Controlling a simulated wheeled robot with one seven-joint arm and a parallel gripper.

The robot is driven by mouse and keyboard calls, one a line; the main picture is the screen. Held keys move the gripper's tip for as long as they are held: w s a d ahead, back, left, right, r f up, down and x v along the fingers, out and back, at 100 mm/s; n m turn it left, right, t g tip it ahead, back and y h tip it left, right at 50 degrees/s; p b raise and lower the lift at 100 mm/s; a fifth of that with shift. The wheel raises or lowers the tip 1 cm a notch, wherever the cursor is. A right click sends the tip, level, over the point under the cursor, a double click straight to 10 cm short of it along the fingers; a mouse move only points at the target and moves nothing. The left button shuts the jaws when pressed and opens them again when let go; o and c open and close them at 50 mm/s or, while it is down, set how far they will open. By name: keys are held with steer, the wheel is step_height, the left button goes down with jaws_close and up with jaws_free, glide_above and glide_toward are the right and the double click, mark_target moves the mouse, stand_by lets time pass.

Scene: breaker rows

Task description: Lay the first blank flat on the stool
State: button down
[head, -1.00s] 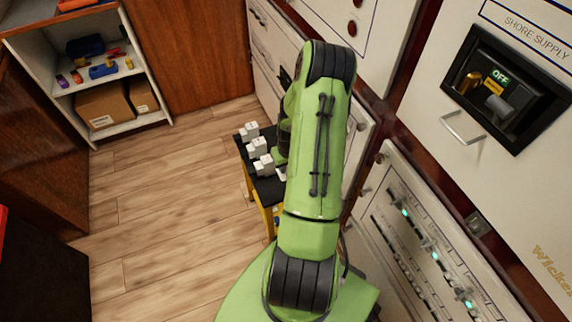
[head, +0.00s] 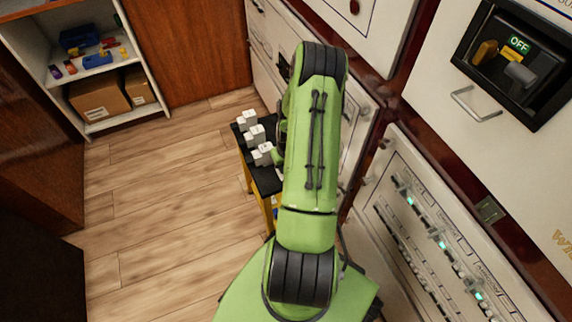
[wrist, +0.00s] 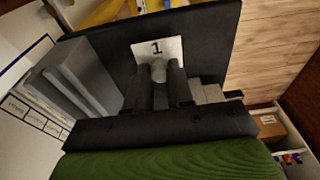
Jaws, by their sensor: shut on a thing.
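The first blank (wrist: 145,50) is a pale plate marked "1" with a grey knob, seen in the wrist view. My gripper (wrist: 158,82) is shut on its knob, one dark finger on each side. The plate is over the stool's black top (wrist: 105,50); I cannot tell whether it touches. In the head view the stool (head: 266,181) has a black top and yellow legs, and stands left of my arm. My green arm hides the gripper and most of the blank there.
White panels with a breaker row (head: 437,243) and a shore supply switch (head: 515,62) are at right. A shelf with boxes (head: 100,96) is far left. Floor between is clear.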

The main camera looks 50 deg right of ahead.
steer(key=shift+f, duration=0.6)
steer(key=c, duration=0.9)
jaws_free()
steer(key=r+p, duration=0.2)
steer(key=r, duration=0.3)
steer(key=s+r+p, duration=0.1)
steer(key=r, duration=0.4)
steer(key=s+a+r+p, duration=0.1)
steer(key=r+p, duration=0.1)
steer(key=r, duration=0.3)
steer(key=shift+a+r+p, duration=0.1)
steer(key=shift+r+p, duration=0.2)
steer(key=shift+p, duration=0.05)
